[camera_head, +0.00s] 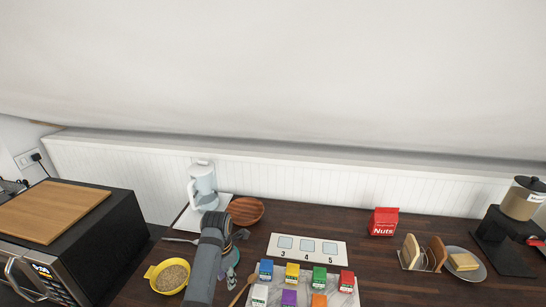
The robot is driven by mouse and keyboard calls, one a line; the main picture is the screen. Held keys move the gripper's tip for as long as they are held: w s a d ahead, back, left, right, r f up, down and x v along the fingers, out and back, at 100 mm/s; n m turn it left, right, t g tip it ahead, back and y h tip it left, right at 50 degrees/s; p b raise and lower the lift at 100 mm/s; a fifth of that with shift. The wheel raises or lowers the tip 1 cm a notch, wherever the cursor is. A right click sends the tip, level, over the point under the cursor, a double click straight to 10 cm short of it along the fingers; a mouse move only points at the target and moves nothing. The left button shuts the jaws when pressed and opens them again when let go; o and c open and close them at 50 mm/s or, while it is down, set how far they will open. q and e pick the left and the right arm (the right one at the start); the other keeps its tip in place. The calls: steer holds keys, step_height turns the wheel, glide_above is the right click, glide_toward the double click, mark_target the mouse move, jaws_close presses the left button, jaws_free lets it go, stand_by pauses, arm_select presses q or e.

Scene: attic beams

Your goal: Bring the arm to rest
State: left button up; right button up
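My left arm (207,265) rises from the bottom edge, left of the middle of the counter. My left gripper (229,268) hangs down beside it, partly hidden by the arm. It is small in the view, and I cannot tell whether its fingers are open or shut. Something greenish lies just below it, mostly covered. My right gripper is not in view.
Near my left arm are a yellow bowl of grain (152,271), a brown wooden bowl (245,200) and a pitcher (203,180). Several coloured cartons (292,270) stand in front of a numbered card (307,259). A microwave (115,220) stands left. Dark counter is clear near the red nuts packet (383,222).

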arm_select(q)
steer(key=s+a+f+m+t, duration=0.1)
steer(key=s+a+f+m, duration=0.15)
steer(key=s+m, duration=0.4)
steer(key=s+a+f+m+t, duration=0.1)
steer(key=s+a+f+m, duration=0.1)
steer(key=s+a+m, duration=0.4)
steer(key=s+d+r+m+t+y, duration=0.1)
steer(key=s+d+r+m+t, duration=0.15)
steer(key=s+m, duration=1.1)
steer(key=a+f+m+g+b, duration=0.3)
steer(key=f+b, duration=0.5)
steer(key=f, duration=2.7)
steer(key=s+a+f+b, duration=0.1)
steer(key=s+f+b, duration=0.4)
steer(key=s+f, duration=1.2)
step_height(320, 180, down, 2)
steer(key=shift+s+a+f, duration=0.2)
steer(key=shift+a+f, duration=0.05)
steer(key=shift+a, duration=0.05)
